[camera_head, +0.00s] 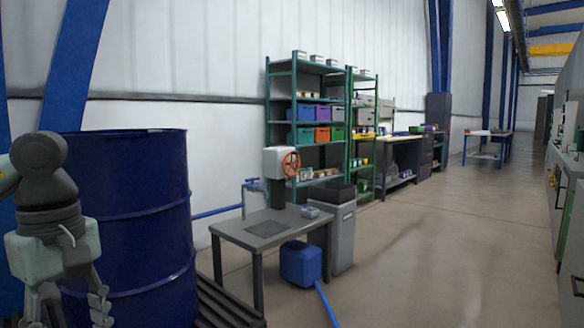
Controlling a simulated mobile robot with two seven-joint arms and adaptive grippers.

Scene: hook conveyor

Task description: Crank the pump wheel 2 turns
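An orange spoked wheel (291,163) is mounted on the right side of a white box (275,161). I take it for the pump wheel. The box sits on a dark post (277,195) that rises from a grey table (257,237). The wheel stands upright and nothing touches it. My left gripper (70,316) points down at the lower left, in front of a blue drum. Its fingers are spread apart with nothing visible between them, and the tips are near the bottom edge. It is well apart from the wheel. My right gripper is not in view.
The large blue drum (130,215) stands on a dark slatted pallet (222,301) between my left gripper and the table. A blue container (301,264) with a blue hose is under the table. A grey bin (343,237) stands beside it. The floor to the right is clear.

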